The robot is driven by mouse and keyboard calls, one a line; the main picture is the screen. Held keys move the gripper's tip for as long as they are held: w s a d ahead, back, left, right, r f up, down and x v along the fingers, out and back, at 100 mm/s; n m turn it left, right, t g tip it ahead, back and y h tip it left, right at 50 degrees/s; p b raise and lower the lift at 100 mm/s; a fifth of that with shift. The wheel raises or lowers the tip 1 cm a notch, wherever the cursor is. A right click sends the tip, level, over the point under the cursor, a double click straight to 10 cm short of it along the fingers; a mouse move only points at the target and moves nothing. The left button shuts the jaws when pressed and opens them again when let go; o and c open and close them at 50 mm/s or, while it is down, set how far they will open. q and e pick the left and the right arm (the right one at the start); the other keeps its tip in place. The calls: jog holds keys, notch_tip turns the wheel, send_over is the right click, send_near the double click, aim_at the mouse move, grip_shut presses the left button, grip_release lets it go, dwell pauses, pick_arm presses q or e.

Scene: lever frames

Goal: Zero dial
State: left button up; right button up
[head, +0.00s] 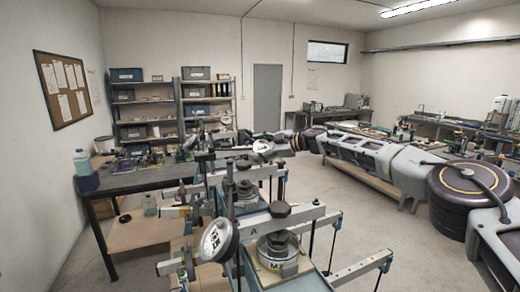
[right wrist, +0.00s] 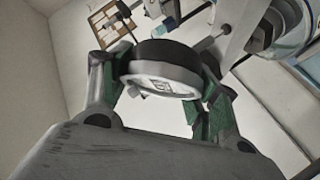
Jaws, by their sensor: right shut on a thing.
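Several lever frames stand in a row on the floor side of the workbench. The nearest frame (head: 300,217) is marked A and carries a round dial (head: 218,238) with a white face and dark rim at its left end. Farther back, another white-faced dial (head: 262,147) sits at my right gripper (head: 278,143). In the right wrist view, my right gripper (right wrist: 160,72) has its green-padded fingers shut around the black rim of a dial (right wrist: 160,85). Its face is seen at a steep slant, so the needle cannot be read. My left gripper is not in view.
A dark workbench (head: 140,181) with bottles and tools stands at the left. Shelves (head: 145,112) with bins stand at the back, beside a grey door (head: 267,95). More benches line the right wall. Lever beams and rods crowd the space around the frames.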

jog(key=shift+n+g, duration=0.3)
jog(key=shift+n, duration=0.1)
jog(key=o, duration=1.1)
jog(key=shift+c, duration=0.2)
jog(key=v, duration=1.2)
dwell(0.4)
